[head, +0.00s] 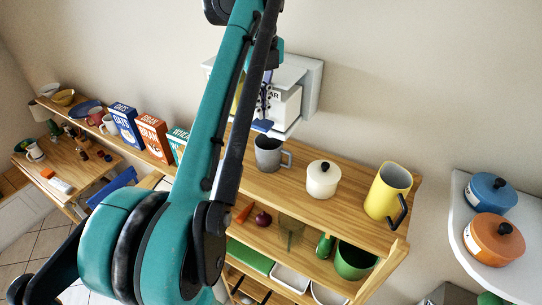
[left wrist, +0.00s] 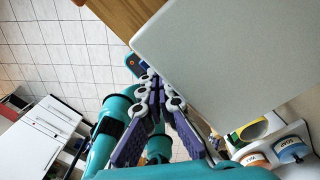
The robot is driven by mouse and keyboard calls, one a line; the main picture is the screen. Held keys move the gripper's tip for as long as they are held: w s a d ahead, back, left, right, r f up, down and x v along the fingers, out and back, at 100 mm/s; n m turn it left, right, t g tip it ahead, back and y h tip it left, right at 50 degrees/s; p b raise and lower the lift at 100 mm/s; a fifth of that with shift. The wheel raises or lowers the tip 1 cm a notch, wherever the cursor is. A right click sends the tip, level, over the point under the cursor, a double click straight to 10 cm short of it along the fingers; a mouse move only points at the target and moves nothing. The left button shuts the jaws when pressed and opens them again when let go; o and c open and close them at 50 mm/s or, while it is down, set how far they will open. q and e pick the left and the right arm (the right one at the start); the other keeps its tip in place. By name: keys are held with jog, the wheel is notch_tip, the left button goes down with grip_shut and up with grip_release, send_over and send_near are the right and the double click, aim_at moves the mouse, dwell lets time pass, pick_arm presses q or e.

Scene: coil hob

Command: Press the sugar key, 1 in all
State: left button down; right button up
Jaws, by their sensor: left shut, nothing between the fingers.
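A white dispenser (head: 287,104) is fixed to the wall above the shelf, with a partly covered label ending in "AR". A small blue part (head: 262,125) shows at its lower front; I cannot tell if it is the sugar key. My left gripper (head: 264,104) is shut and empty in front of the dispenser, covering part of it. I cannot tell if it touches. In the left wrist view, the purple fingers of my left gripper (left wrist: 154,82) are beside a large pale box-like surface (left wrist: 230,55). My right gripper is not in view.
Below the dispenser, a grey mug (head: 268,154) stands on the wooden shelf (head: 300,210). A cream lidded pot (head: 322,179) and a yellow jug (head: 388,192) stand to its right. Cereal boxes (head: 152,136) are left of my arm. Blue (head: 491,192) and orange (head: 494,239) pots stand far right.

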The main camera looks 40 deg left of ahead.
aim_at(261, 123)
pick_arm(q)
jog(key=shift+f, duration=0.1)
dwell(0.5)
jog(key=shift+s+f+b, duration=0.15)
jog(key=shift+f+b, duration=0.9)
jog(key=shift+f, duration=0.45)
jog(key=shift+r, duration=0.15)
notch_tip(261, 123, up, 3)
jog(key=p, duration=0.3)
